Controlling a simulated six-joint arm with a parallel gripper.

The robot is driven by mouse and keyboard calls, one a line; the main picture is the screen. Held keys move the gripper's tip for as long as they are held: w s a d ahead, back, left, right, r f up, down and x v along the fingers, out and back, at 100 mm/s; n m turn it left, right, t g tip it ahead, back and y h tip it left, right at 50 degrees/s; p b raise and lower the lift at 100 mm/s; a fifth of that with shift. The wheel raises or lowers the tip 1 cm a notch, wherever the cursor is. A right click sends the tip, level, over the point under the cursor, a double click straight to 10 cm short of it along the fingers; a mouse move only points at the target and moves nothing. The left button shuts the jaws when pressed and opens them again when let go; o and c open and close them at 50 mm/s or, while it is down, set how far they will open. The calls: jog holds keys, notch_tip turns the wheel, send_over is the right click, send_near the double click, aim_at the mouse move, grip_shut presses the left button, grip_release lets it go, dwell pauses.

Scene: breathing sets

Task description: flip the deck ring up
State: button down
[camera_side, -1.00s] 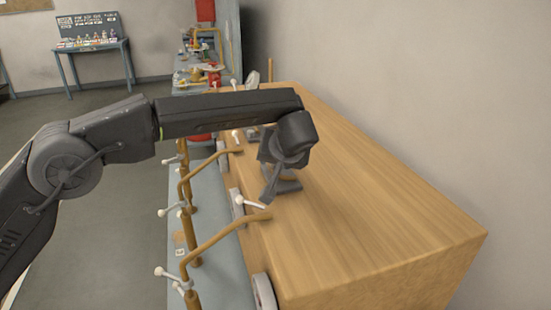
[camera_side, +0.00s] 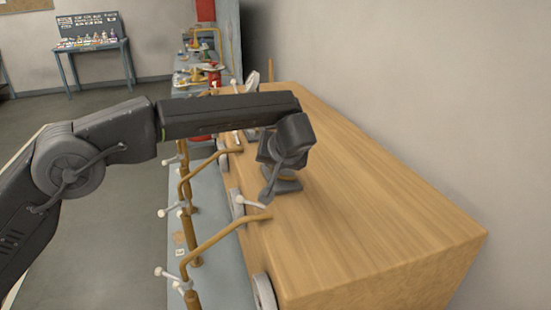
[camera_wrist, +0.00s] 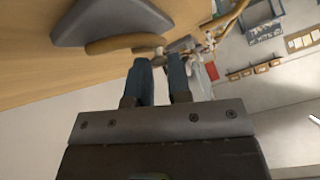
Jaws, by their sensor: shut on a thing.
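The deck ring (camera_wrist: 125,43) shows in the wrist view as a curved tan-brown bar beside its dark grey base (camera_wrist: 105,18) on the wooden top. My gripper (camera_wrist: 160,58) has its two fingers at the right end of this bar, shut on the ring with a gap between them. The exact contact is hard to see. In the side view my gripper (camera_side: 268,193) points down at the left edge of the wooden box, next to the grey base (camera_side: 286,186). The ring is mostly hidden there behind my gripper.
The wooden box (camera_side: 360,210) has a broad clear top right of my gripper. Brown pipes (camera_side: 225,236) with white-ended valve handles (camera_side: 250,201) stand close along its left side. A grey wall (camera_side: 420,80) rises behind. A cluttered bench (camera_side: 205,75) stands farther back.

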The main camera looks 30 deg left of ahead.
jog(key=shift+w+d+r+m+g+y, duration=0.4)
jog(key=shift+w+m+g+y, duration=0.1)
jog(key=shift+w+g+y, duration=0.1)
jog(key=shift+d+r+y, duration=0.1)
jog(key=shift+y, duration=0.2)
jog(key=shift+g, duration=0.3)
jog(key=c, duration=1.1)
grip_release()
jog(key=shift+o, duration=0.2)
